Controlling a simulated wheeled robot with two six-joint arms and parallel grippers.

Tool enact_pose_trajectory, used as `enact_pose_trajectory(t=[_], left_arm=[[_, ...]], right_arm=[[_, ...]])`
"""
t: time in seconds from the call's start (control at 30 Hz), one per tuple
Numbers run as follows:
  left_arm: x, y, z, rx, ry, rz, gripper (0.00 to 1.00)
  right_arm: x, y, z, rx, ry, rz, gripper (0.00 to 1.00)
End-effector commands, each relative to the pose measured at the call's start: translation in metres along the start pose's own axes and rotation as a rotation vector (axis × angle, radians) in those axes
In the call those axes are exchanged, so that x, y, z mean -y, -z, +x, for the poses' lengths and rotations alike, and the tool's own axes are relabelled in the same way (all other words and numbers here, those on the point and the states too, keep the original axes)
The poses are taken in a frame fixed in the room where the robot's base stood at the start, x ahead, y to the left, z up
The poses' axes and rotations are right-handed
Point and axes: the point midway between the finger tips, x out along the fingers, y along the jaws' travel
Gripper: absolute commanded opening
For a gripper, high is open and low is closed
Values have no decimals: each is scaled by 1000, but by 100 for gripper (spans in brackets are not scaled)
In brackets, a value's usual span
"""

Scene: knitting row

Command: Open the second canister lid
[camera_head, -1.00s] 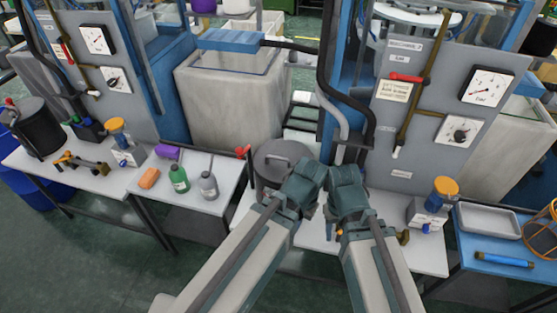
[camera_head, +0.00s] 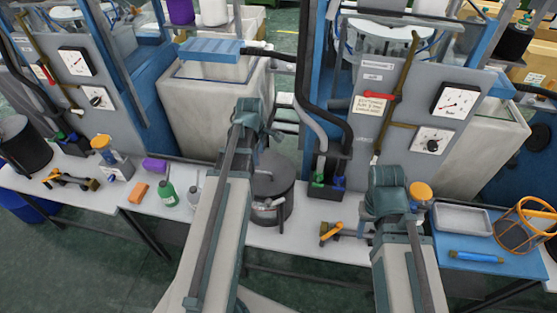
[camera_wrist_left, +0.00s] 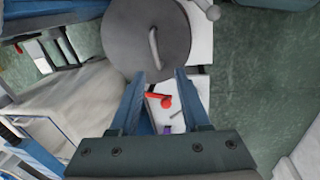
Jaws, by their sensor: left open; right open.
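The grey canister (camera_head: 280,196) stands on the middle white table, partly hidden behind my left arm. In the head view my left gripper (camera_head: 250,115) is up beyond the canister, fingertips hidden. My right gripper (camera_head: 390,190) is right of the canister over the table; its fingers are hidden behind its wrist.
Another dark canister (camera_head: 24,145) stands at the far left. An orange-handled valve (camera_head: 330,232) lies between the arms. A gauge panel (camera_head: 420,110) stands behind.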

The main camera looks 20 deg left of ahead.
Motion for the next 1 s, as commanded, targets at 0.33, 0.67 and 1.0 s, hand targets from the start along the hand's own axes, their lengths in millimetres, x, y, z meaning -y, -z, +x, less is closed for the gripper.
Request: enact_pose_trajectory(t=[0.33,0.67,1.0], left_arm=[[-4,19,-3,-3,-14,-115,47],[-4,19,22,-3,-13,-112,47],[-4,19,71,-3,-13,-112,47]], right_arm=[[0,0,-3,0,0,1,50],[2,1,21,0,-1,-3,50],[6,4,68,0,-2,-13,50]])
